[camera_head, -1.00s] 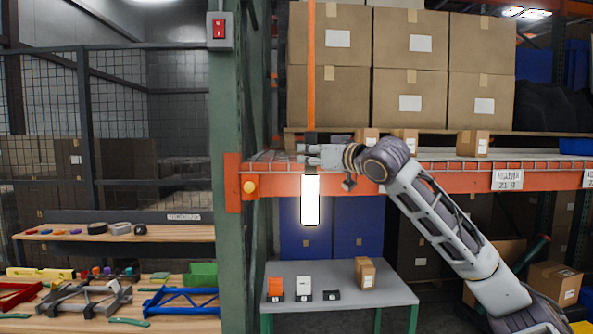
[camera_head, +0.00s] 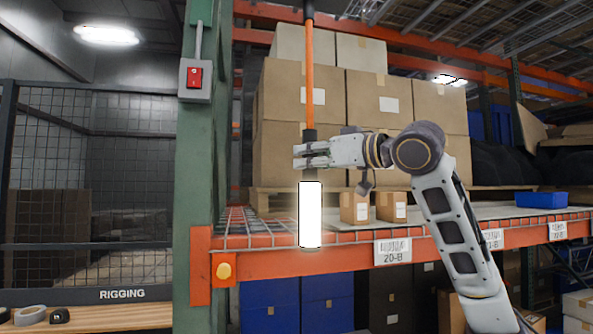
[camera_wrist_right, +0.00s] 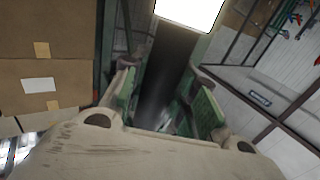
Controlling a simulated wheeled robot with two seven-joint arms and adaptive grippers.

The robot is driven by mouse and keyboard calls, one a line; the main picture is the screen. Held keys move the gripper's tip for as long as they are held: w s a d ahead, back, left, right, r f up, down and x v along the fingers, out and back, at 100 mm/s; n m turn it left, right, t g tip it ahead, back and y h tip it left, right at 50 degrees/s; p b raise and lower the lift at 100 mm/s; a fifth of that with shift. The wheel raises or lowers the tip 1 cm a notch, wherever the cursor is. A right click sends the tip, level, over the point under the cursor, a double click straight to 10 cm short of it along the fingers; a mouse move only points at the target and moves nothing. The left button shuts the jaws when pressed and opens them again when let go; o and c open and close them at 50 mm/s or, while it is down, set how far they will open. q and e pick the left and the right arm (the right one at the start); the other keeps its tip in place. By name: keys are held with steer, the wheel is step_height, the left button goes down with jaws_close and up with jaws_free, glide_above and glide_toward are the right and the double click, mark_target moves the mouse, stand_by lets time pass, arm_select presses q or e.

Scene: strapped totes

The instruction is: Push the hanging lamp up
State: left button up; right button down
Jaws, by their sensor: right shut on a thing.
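The hanging lamp (camera_head: 310,214) is a glowing white block with a dark neck above it, on an orange cord or pole (camera_head: 310,85). My right gripper (camera_head: 303,157) comes in from the right and is shut on the lamp's dark neck, just above the glowing part. In the right wrist view the glowing lamp (camera_wrist_right: 190,10) shows at the top, and the dark neck runs between the green finger pads of the right gripper (camera_wrist_right: 160,100). My left gripper is not in view.
An orange rack beam (camera_head: 345,241) with a wire shelf lies behind the lamp. Large cardboard boxes (camera_head: 375,100) stand on the rack. A green post (camera_head: 200,150) with a red switch (camera_head: 195,78) is left of the lamp. Space around the lamp looks clear.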

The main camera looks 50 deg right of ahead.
steer(key=shift+r, duration=0.4)
steer(key=shift+s+d+r, duration=0.15)
steer(key=shift+s+r, duration=0.05)
steer(key=shift+r, duration=0.1)
steer(key=c, duration=1.5)
jaws_free()
steer(key=shift+c, duration=0.2)
steer(key=o, duration=0.4)
steer(key=shift+w, duration=0.15)
steer(key=shift+o, duration=0.2)
steer(key=shift+f, duration=0.1)
steer(key=shift+s, duration=0.4)
steer(key=s, duration=1.1)
steer(key=shift+d, duration=0.15)
